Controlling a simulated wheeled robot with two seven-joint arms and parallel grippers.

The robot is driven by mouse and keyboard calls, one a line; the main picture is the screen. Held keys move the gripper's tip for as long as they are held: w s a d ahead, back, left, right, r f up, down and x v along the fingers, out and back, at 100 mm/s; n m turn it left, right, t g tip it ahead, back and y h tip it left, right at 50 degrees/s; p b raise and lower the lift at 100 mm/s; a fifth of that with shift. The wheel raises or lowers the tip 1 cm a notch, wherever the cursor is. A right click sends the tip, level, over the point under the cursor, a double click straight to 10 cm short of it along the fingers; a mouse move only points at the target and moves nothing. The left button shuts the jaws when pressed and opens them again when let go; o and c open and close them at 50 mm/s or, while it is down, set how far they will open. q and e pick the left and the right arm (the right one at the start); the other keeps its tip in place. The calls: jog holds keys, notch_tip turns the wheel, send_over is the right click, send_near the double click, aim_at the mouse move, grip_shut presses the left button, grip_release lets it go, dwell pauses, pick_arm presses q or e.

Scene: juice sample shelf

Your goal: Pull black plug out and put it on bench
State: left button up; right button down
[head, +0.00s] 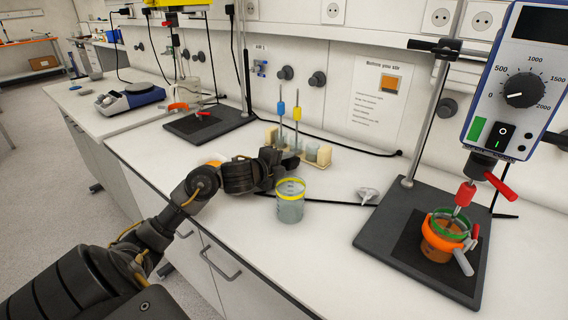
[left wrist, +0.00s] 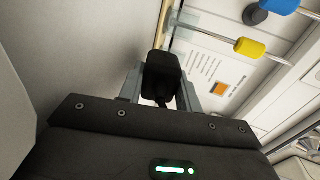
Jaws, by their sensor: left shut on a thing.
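My left gripper (head: 278,166) is low over the bench (head: 240,215), just behind a beaker with a yellow rim. It is shut on the black plug (left wrist: 162,74), which sits between the two grey fingers in the left wrist view. In the head view the plug is mostly hidden by the dark gripper, and I cannot tell whether it touches the bench. The plug is away from the wall sockets (head: 333,11). My right gripper is not in view.
The yellow-rimmed beaker (head: 290,207) stands close in front of the gripper. A rack (head: 318,154) with yellow- and blue-handled tools stands behind it. A black cable (head: 335,204) runs to the stirrer stand (head: 375,232) at right.

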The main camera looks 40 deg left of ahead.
pick_arm(q)
jog(key=o, duration=1.2)
jog(key=shift+o, duration=0.2)
jog(key=shift+d+f, duration=0.1)
jog(key=shift+f, duration=0.1)
jog(key=v, duration=0.7)
jog(key=p+v, duration=0.1)
jog(key=v, duration=0.3)
jog(key=shift+r, duration=0.3)
jog(key=shift+w, duration=0.1)
